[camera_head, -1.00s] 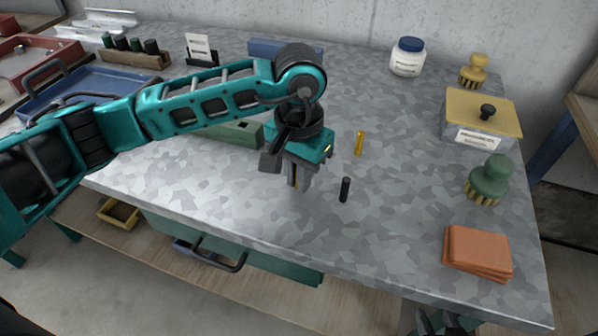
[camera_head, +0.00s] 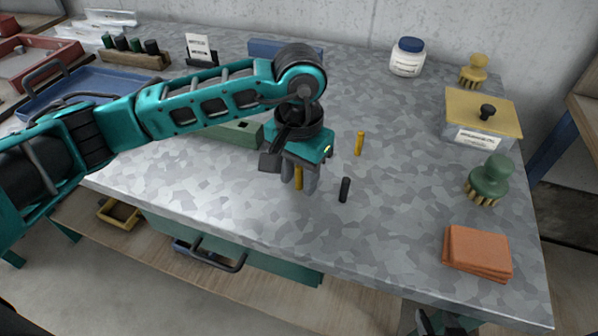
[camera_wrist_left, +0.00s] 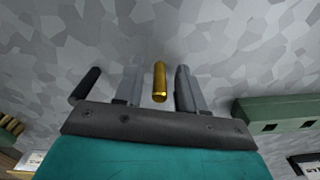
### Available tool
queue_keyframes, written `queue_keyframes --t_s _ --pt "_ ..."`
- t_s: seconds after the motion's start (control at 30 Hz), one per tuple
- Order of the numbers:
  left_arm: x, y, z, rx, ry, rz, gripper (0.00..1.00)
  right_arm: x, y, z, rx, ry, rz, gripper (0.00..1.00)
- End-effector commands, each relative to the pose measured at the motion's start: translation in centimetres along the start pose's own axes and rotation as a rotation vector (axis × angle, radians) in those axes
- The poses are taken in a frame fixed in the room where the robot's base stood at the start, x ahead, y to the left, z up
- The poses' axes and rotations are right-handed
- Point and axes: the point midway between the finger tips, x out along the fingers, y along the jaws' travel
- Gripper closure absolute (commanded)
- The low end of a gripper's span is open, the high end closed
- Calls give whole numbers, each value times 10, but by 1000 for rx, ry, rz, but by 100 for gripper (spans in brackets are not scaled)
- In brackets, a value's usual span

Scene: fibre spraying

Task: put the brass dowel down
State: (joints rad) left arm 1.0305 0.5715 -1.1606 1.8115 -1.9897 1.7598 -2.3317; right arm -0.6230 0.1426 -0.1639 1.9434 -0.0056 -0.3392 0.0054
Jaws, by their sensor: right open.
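A brass dowel (camera_head: 298,178) stands roughly upright at the worktop between the fingers of my left gripper (camera_head: 300,176). The left wrist view shows the dowel (camera_wrist_left: 160,82) with a gap on both sides, so the left gripper (camera_wrist_left: 159,88) is open around it without touching. A second brass-coloured dowel (camera_head: 359,144) stands farther back to the right. A black dowel (camera_head: 344,190) stands just right of the left gripper and also shows in the wrist view (camera_wrist_left: 87,84). My right gripper (camera_head: 440,322) shows only in part at the bottom edge; it is open.
A green block with holes (camera_head: 238,132) lies behind the left forearm, partly hidden. On the right are a yellow-lidded box (camera_head: 482,115), a green brush (camera_head: 490,180) and orange cloths (camera_head: 477,252). A white jar (camera_head: 407,58) stands at the back.

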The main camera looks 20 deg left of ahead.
Motion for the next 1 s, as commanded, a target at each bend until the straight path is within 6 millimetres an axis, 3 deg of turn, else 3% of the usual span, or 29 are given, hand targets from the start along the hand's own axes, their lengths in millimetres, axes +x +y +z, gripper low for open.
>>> queue_keyframes --t_s 0.5,0.7,1.0 --pt "-103 0 -1 0 5 0 61 1 0 4 0 -1 1 57" --pt "-120 0 0 0 2 0 61 1 0 4 0 -2 1 57" --pt "-121 0 0 0 1 0 61 1 0 5 0 -3 1 57"
